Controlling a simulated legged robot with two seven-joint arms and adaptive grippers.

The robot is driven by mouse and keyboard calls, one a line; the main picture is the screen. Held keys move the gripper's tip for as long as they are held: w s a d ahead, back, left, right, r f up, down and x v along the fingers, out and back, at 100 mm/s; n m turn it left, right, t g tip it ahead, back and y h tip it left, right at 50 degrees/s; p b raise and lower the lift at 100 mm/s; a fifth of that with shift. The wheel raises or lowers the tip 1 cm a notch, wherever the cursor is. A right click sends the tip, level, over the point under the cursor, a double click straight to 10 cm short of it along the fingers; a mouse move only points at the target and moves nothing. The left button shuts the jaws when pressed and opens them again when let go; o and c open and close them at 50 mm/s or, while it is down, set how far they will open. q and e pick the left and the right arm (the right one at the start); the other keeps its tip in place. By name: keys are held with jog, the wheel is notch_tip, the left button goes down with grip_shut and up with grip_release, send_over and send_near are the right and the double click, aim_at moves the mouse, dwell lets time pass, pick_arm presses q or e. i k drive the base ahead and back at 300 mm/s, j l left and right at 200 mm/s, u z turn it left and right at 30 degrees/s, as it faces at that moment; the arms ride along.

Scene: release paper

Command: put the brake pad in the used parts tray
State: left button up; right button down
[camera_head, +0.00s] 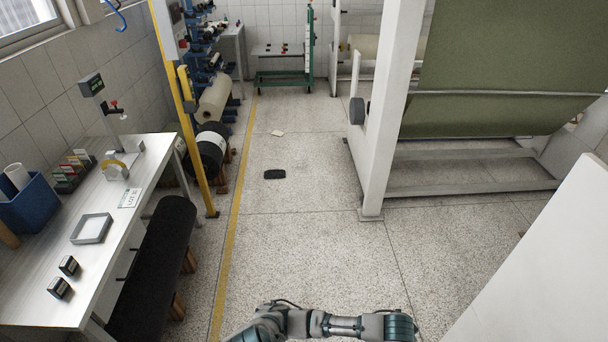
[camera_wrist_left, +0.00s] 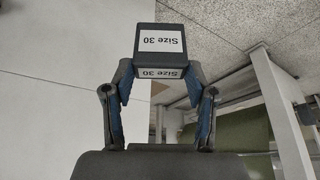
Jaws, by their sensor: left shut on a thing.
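My left gripper (camera_wrist_left: 160,82) is shut on a black box (camera_wrist_left: 159,42) in the left wrist view. The box has white labels reading "Size 30", upside down in that view. In the head view, part of one of my arms crosses the bottom edge, but no gripper fingers show there. A shallow grey tray (camera_head: 92,228) lies on the white table at the left and looks empty; I cannot read any marking on it. I cannot identify the brake pad for certain. A flat dark oblong piece (camera_head: 275,174) lies on the floor ahead. My right gripper is not in view.
The white table (camera_head: 105,262) also holds two small black boxes (camera_head: 63,277), a blue bin (camera_head: 30,203) and a label card (camera_head: 130,197). A white machine frame (camera_head: 390,110) stands at the right. The middle floor is mostly clear.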

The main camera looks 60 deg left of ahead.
aim_at(90, 230)
jog(key=j+u, duration=0.1)
jog(key=u, duration=0.75)
jog(key=i+j+u, duration=0.1)
jog(key=u, duration=0.3)
jog(key=j+u, duration=0.1)
jog(key=u, duration=0.75)
jog(key=i+j+u, duration=0.1)
jog(key=i+u, duration=0.15)
jog(key=u, duration=0.15)
jog(key=i+u, duration=0.2)
jog(key=u, duration=0.25)
jog(key=i+u, duration=0.25)
jog(key=u, duration=0.15)
jog(key=i+l+u, duration=0.2)
jog(key=u, duration=0.2)
jog(key=i+l+u, duration=0.2)
jog(key=i+l, duration=0.6)
jog(key=l, duration=0.15)
jog(key=i, duration=0.55)
